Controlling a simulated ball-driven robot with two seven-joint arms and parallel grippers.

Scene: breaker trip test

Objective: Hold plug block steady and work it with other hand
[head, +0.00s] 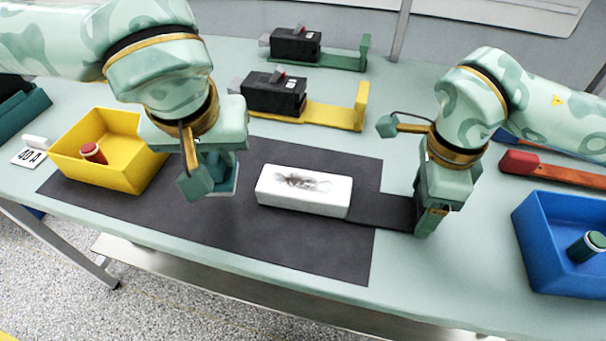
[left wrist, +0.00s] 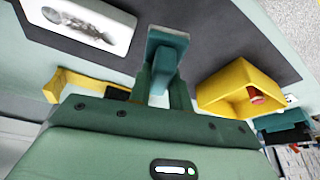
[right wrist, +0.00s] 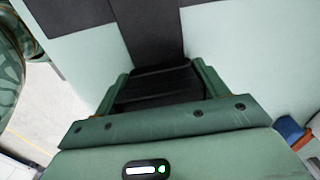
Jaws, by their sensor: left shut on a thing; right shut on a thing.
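A white block (head: 287,196) with a dark smudged mark on top lies on the dark mat (head: 300,255). It also shows in the left wrist view (left wrist: 108,33). A flat black tongue (head: 377,210) extends from its right end. My right gripper (head: 428,222) is shut on the tongue's far end, which shows between its fingers in the right wrist view (right wrist: 155,85). My left gripper (head: 208,183) is above the mat, left of the block and apart from it. It is shut on a small teal-grey piece (left wrist: 165,50), largely hidden by the fingers in the head view.
A yellow bin (head: 120,185) holding a red cylinder (head: 93,153) stands left, beside a "40 A" card (head: 29,157). A blue bin (head: 555,262) with a green cylinder (head: 587,246) stands right. Black units on yellow (head: 335,114) and green (head: 345,60) bases stand behind.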

